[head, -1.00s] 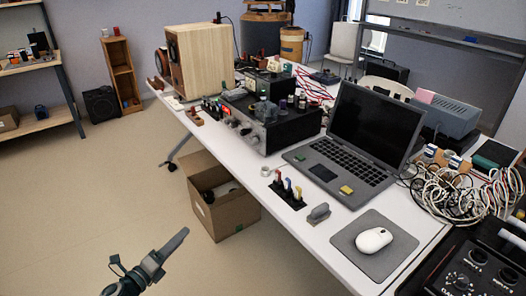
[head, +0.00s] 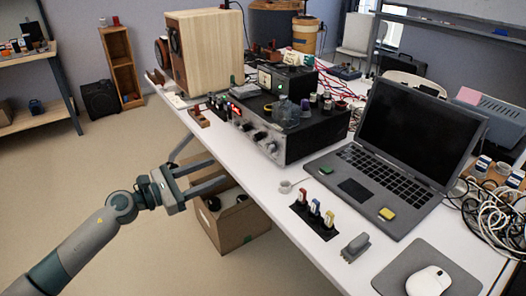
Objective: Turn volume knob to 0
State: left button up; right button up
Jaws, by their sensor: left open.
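The black amplifier (head: 300,132) stands on the white table behind the laptop, its silver front panel facing left toward the table edge. Several small knobs (head: 259,137) show on that panel; I cannot tell which one is the volume knob or read its setting. A small red light glows at the panel's far end. My left gripper (head: 221,172) is open and empty, its two fingers pointing right toward the table edge, above the cardboard box and apart from the amplifier. My right gripper is not in view.
A laptop (head: 398,142), a mouse (head: 428,282) on a pad and coloured plugs (head: 315,213) occupy the near table (head: 273,183). A wooden speaker (head: 207,50) stands at the far end. A cardboard box (head: 240,222) is on the floor beside the table. Floor at left is clear.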

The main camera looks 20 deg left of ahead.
pick_arm(q)
jog(key=shift+w, duration=0.1)
jog(key=p, duration=0.2)
send_near(267, 150)
jog(key=shift+w+d+r, duration=0.1)
jog(key=shift+w+r, duration=0.1)
jog(key=p+x, duration=0.1)
jog(key=x, duration=0.6)
jog(key=shift+w+d+f, duration=0.1)
jog(key=shift+w+d, duration=0.05)
jog(key=shift+w, duration=0.05)
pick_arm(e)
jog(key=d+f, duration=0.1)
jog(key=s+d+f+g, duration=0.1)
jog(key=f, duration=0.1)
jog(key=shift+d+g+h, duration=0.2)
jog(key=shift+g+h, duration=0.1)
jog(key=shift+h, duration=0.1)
pick_arm(q)
jog(key=c, duration=1)
jog(key=shift+c, duration=0.2)
jog(key=shift+n, duration=0.3)
